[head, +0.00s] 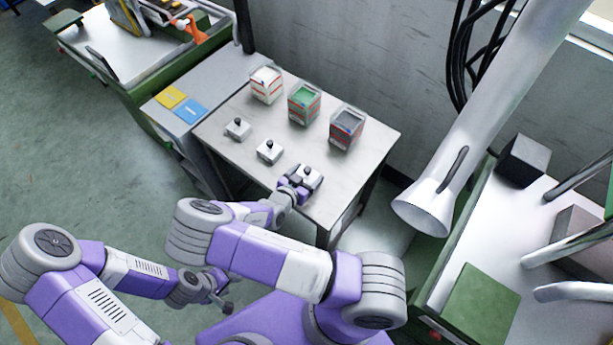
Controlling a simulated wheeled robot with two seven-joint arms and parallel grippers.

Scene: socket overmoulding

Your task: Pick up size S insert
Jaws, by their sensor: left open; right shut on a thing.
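Three small inserts stand in a row on the light table (235,120), each a pale block with a dark knob on top: a left one (237,129), a middle one (268,151) and a right one (312,176). I cannot read any size marking on them. My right gripper (302,180) is at the right insert, shut on it and partly covering it; the insert appears to be at table height. My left gripper (223,301) is open, low over the floor in front of the table, away from the inserts.
Three bins stand at the table's back: white (266,86), green (303,103) and dark grey (346,127). A grey cabinet with yellow (172,97) and blue (191,111) squares adjoins on the left. A white duct (450,170) hangs at the right.

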